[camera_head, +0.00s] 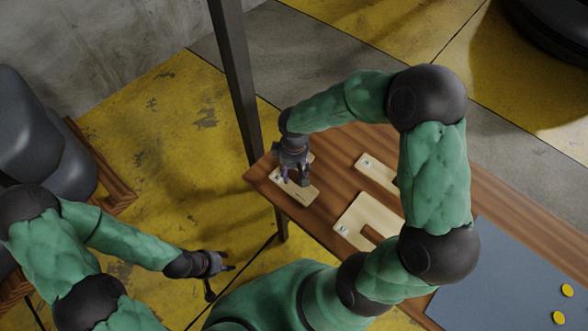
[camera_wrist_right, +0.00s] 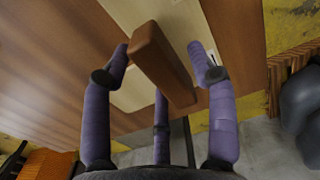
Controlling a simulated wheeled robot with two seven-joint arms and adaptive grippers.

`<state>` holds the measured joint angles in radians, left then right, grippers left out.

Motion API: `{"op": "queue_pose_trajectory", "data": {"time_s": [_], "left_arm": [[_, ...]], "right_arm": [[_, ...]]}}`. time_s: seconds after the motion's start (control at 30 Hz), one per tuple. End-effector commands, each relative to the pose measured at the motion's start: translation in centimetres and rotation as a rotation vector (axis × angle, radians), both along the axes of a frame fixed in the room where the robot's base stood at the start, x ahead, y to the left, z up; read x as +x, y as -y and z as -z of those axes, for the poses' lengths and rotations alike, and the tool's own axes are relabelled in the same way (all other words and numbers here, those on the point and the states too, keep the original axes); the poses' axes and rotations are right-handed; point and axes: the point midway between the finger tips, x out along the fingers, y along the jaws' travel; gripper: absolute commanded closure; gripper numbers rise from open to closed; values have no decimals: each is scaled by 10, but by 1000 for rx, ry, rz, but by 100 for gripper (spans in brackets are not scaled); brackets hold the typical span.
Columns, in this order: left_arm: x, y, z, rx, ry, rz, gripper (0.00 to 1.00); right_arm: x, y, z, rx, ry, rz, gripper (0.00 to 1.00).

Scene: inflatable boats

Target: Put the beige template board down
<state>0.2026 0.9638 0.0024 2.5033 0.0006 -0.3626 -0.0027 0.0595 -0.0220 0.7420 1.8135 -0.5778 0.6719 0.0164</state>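A beige template board (camera_head: 303,197) lies at the left end of the wooden table, apparently flat on the top. It also shows in the right wrist view (camera_wrist_right: 183,22), with a brown block-like handle (camera_wrist_right: 158,62) above it. My right gripper (camera_head: 295,178) is over this board, pointing down. In the right wrist view its purple fingers (camera_wrist_right: 160,62) stand on both sides of the handle, with visible gaps, so it looks open. My left gripper (camera_head: 220,280) is away from the table at lower left, its fingers spread and empty.
The wooden table (camera_head: 330,140) also carries a narrow beige board (camera_head: 374,172) and a notched beige board (camera_head: 360,212). A blue-grey sheet (camera_head: 500,275) with yellow discs (camera_head: 567,290) lies at right. A dark post (camera_head: 238,80) stands beside the table's left end.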

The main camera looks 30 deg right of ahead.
Motion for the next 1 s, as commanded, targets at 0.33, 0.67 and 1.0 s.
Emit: {"op": "queue_pose_trajectory", "data": {"time_s": [0.33,0.67,1.0], "left_arm": [[0,0,-5,0,0,0,60],[0,0,-26,0,0,0,60],[0,0,-38,0,0,0,60]], "right_arm": [[1,0,-9,0,2,0,42],[1,0,-73,0,4,0,42],[0,0,-119,-1,1,0,42]]}}
